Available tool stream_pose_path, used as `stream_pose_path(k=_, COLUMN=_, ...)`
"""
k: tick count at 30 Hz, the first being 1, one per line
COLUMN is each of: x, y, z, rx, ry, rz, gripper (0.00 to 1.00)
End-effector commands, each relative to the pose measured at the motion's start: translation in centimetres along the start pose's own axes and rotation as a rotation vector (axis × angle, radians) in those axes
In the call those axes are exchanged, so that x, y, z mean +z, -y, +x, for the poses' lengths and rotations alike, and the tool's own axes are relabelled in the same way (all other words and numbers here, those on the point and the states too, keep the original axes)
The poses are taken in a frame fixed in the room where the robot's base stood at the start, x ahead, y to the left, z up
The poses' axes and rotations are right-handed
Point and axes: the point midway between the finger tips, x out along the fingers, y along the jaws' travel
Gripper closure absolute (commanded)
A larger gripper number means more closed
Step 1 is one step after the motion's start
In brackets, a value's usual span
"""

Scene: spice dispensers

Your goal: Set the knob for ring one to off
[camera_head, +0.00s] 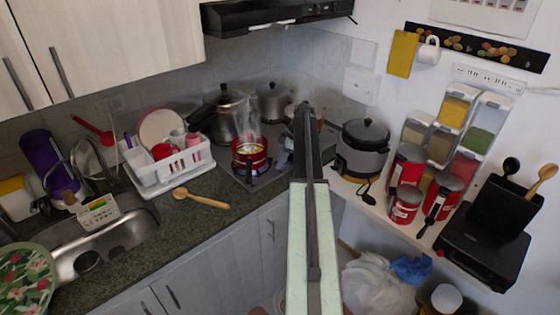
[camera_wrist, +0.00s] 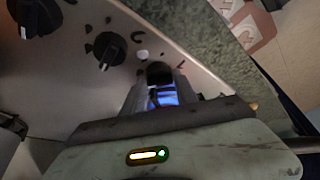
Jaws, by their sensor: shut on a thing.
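In the wrist view, several black knobs sit on the grey panel of the cooktop, with small dark marks beside them. My gripper (camera_wrist: 160,88) is shut on a dark knob (camera_wrist: 159,69) at the panel's right part, near its edge. A blue glow shows between the fingers. Another black knob (camera_wrist: 110,50) stands free just to the left, and a further knob (camera_wrist: 36,14) is at the top left. I cannot read which knob is for ring one. In the head view, my arm reaches over the cooktop (camera_head: 266,178) and hides the knobs and the fingertips.
A rice cooker (camera_head: 361,150) is to the right. A wooden spoon (camera_head: 202,199) lies on the counter beside the dish rack (camera_head: 172,166).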

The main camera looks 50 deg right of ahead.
Motion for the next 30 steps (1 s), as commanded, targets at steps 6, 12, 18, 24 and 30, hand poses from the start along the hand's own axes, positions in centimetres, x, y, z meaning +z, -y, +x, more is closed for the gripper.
stream_pose_path(k=6, x=0.06, y=-0.23, z=0.01, rx=-0.057, ry=0.002, rz=-0.137, gripper=1.00)
stream_pose_path(k=12, x=0.07, y=-0.22, z=0.01, rx=-0.093, ry=0.003, rz=-0.221, gripper=1.00)
stream_pose_path(k=18, x=0.05, y=-0.18, z=0.02, rx=-0.110, ry=0.003, rz=-0.263, gripper=1.00)
stream_pose_path(k=24, x=0.05, y=-0.16, z=0.02, rx=-0.115, ry=0.003, rz=-0.275, gripper=1.00)
stream_pose_path(k=30, x=0.06, y=-0.16, z=0.02, rx=-0.114, ry=0.003, rz=-0.275, gripper=1.00)
